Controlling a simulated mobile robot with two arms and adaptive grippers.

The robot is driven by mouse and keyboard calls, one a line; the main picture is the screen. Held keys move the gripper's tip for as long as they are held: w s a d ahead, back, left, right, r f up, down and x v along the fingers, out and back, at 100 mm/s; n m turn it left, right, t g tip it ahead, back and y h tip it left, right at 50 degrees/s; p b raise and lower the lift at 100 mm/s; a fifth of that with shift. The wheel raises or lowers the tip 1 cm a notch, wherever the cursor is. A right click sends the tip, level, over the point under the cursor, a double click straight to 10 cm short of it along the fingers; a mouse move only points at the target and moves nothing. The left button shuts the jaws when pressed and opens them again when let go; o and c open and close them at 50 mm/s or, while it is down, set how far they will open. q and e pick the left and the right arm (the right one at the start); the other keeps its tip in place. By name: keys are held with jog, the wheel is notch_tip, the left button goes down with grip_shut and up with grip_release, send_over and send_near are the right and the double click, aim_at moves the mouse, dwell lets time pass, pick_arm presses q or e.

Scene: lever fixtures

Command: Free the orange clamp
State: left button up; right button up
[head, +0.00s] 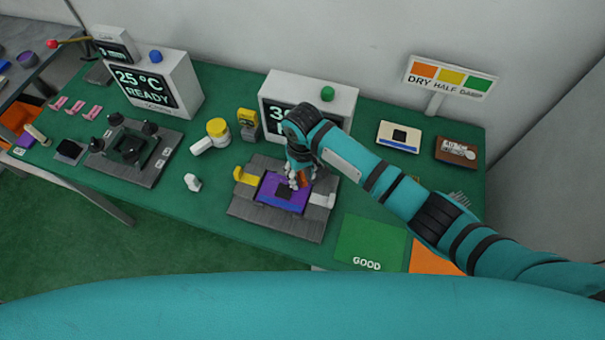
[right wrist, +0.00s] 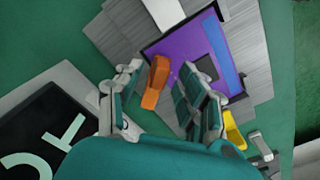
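The orange clamp (head: 304,178) is at the back edge of a purple plate (head: 268,190) that sits in a grey stepped fixture (head: 240,205). It also shows in the right wrist view (right wrist: 154,86), over the plate's edge. My right gripper (right wrist: 160,74) is open, with one finger on each side of the orange clamp. A gap shows between the clamp and the right-hand finger; contact at the left-hand finger cannot be told. In the head view my right gripper (head: 299,177) partly hides the clamp. A yellow clamp (head: 245,176) and a white clamp (head: 321,199) flank the plate. My left gripper is not in view.
A display box (head: 275,113) stands close behind the fixture, partly behind my arm. A yellow-capped bottle (head: 217,130) and a yellow-grey device (head: 248,122) stand behind left. A green GOOD mat (head: 370,238) lies to the right.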

jog(key=shift+f, duration=0.55)
jog(key=shift+c, duration=0.2)
grip_shut()
